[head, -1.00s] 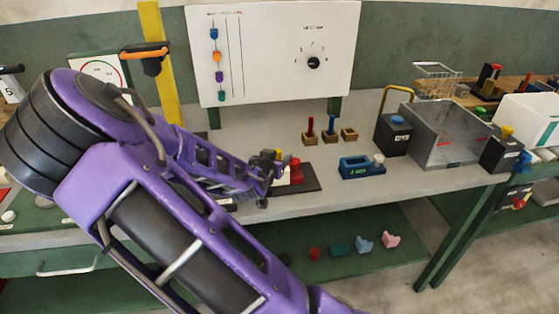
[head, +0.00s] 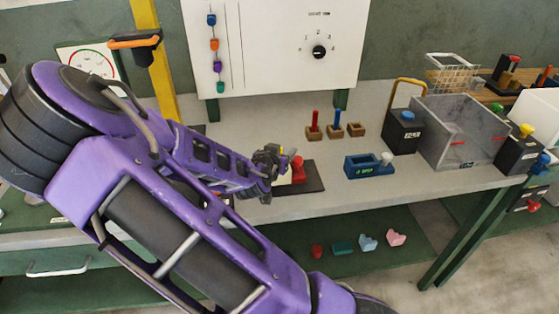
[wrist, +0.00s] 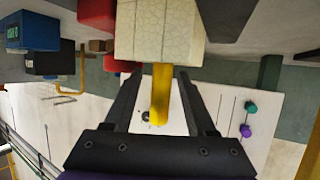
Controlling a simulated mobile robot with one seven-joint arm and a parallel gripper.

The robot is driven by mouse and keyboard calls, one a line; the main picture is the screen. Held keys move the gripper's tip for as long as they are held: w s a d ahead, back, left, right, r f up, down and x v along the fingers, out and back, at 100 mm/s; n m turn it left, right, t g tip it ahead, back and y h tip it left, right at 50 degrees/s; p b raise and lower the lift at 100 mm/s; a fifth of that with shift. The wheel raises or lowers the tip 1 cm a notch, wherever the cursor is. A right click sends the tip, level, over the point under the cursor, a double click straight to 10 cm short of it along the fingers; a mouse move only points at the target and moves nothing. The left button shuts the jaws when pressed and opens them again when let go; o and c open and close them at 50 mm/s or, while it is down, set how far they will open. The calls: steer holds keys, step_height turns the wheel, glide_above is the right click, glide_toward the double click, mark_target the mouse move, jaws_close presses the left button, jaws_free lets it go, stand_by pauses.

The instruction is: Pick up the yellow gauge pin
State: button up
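The yellow gauge pin (wrist: 160,95) stands out of a cream block (wrist: 160,30) in the wrist view, which looks upside down. My gripper (wrist: 158,74) is open, with one dark finger on each side of the pin and a visible gap on both sides. In the head view my gripper (head: 270,168) is at the left of a red part (head: 298,172) on a dark base plate (head: 312,180). A small yellow tip (head: 281,150) shows just behind the fingers there. The cream block is mostly hidden by my gripper in the head view.
Wooden blocks with red and blue pins (head: 314,125) stand behind to the right. A blue fixture (head: 368,167), a dark box (head: 402,130) and a grey open bin (head: 462,135) stand farther right. A white panel (head: 290,45) rises behind the bench.

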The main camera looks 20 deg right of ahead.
jaws_close()
steer(key=shift+r, duration=0.15)
